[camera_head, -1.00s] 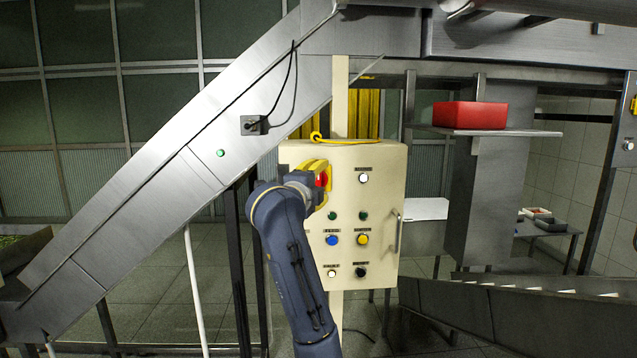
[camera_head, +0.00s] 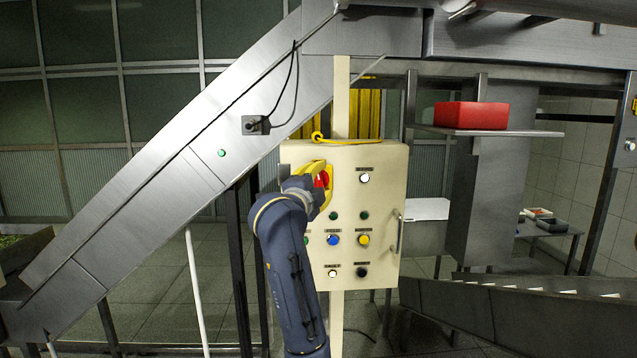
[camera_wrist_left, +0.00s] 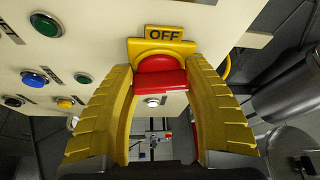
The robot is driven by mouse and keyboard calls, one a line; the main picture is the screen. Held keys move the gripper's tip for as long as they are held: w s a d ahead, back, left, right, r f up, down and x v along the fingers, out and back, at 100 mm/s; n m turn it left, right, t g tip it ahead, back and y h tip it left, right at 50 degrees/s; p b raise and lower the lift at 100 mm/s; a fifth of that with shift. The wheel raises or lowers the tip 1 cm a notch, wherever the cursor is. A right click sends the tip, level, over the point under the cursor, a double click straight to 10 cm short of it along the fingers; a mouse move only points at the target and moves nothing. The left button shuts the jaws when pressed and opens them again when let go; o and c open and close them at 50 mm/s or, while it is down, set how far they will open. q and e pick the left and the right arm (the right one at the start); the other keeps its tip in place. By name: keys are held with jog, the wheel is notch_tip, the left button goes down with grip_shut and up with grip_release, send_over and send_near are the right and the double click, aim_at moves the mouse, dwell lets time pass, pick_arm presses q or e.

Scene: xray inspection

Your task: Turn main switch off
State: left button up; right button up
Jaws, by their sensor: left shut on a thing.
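The main switch (camera_head: 321,180) is a red knob on a yellow plate at the upper left of the cream control box. In the left wrist view the red switch handle (camera_wrist_left: 160,82) lies between my yellow fingers, below a yellow plate (camera_wrist_left: 164,33) marked OFF. My left gripper (camera_head: 316,186) is at the switch and shut on the red handle; it also shows in the left wrist view (camera_wrist_left: 160,92). The fingers and wrist hide part of the switch in the head view. My right gripper is not in view.
The control box (camera_head: 385,270) carries several white, green, blue, yellow and black buttons, and a handle (camera_head: 399,235) on its right edge. A sloped metal conveyor (camera_head: 150,190) runs at left. A red bin (camera_head: 470,115) sits on a shelf (camera_head: 490,131) at right.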

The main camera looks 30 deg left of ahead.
pick_arm(q)
jog(key=n+t+y, duration=0.1)
jog(key=n, duration=0.3)
jog(key=shift+d, duration=0.15)
jog(key=n+y, duration=0.1)
jog(key=n, duration=0.2)
jog(key=n+y, duration=0.1)
jog(key=n, duration=0.1)
jog(key=shift+w+n+t, duration=0.1)
jog(key=shift+n+t, duration=0.2)
jog(key=shift+n, duration=0.1)
jog(key=n+y, duration=0.1)
jog(key=n, duration=0.2)
jog(key=n+y, duration=0.2)
jog(key=n, duration=0.1)
jog(key=shift+r+y, duration=0.1)
jog(key=shift+y, duration=0.2)
jog(key=shift+r+n+g+y, duration=0.1)
jog(key=shift+n+g+y, duration=0.3)
jog(key=shift+n, duration=0.65)
jog(key=shift+n+g+y, duration=0.3)
jog(key=shift+n+y, duration=0.2)
jog(key=shift+n, duration=0.55)
jog(key=shift+r+n, duration=0.1)
jog(key=shift+n, duration=0.2)
jog(key=o, duration=1.2)
jog(key=shift+f, duration=0.2)
jog(key=shift+o, duration=0.2)
jog(key=shift+r, duration=5)
